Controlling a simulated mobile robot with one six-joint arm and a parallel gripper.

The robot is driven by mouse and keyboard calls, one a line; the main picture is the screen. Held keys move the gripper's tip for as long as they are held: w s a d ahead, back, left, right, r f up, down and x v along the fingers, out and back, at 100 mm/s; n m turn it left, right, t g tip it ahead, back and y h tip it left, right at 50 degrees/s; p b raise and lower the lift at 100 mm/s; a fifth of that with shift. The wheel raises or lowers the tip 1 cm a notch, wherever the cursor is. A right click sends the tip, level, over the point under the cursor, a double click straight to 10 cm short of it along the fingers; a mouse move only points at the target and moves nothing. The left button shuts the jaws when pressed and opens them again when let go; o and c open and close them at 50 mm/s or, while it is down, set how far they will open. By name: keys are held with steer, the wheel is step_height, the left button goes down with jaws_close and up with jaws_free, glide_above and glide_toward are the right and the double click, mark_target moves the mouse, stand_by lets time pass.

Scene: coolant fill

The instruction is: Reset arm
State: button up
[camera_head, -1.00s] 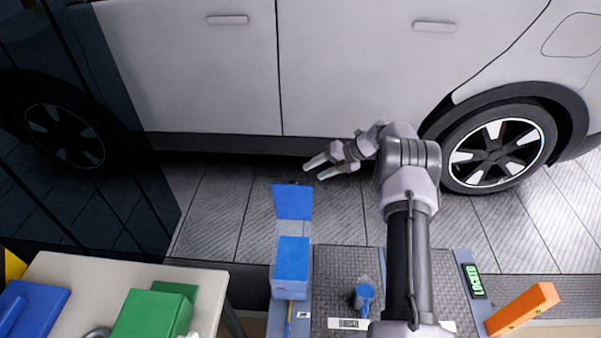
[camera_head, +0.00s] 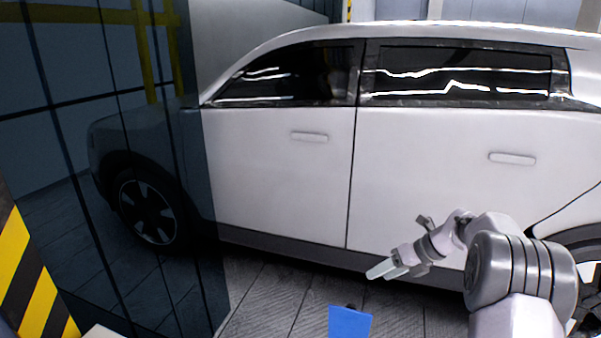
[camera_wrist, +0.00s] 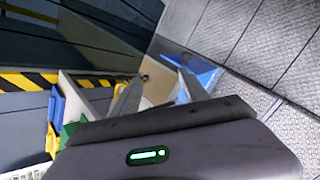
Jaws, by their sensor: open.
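My gripper (camera_head: 387,271) is raised beside the white car at lower right in the head view, its fingers pointing left and slightly down. In the wrist view its two fingers (camera_wrist: 158,98) are spread apart with nothing between them, so it is open and empty. Below and to the left of it in the head view is the top of a blue panel (camera_head: 349,322), cut off by the bottom edge. Blue surfaces (camera_wrist: 200,68) also show beyond the fingers in the wrist view.
The white car (camera_head: 280,170) stands behind my arm. A dark glass wall (camera_head: 100,190) and a yellow-black striped post (camera_head: 32,265) are at left. In the wrist view, blue and green items (camera_wrist: 55,105) lie at left.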

steer(key=s+a+r+n+h, duration=0.3)
steer(key=s+a+r+n, duration=1.1)
steer(key=s+r, duration=0.35)
steer(key=s+a+f+n, duration=0.1)
steer(key=s+n, duration=0.6)
steer(key=s, duration=0.2)
steer(key=s+a+f+n+t+h, duration=0.1)
steer(key=s+f+n, duration=0.1)
steer(key=s+n, duration=0.5)
steer(key=s, duration=0.3)
steer(key=shift+s+a+n+t+h, duration=0.25)
steer(key=shift+a+n+t+h, duration=0.05)
steer(key=shift+a+n, duration=0.1)
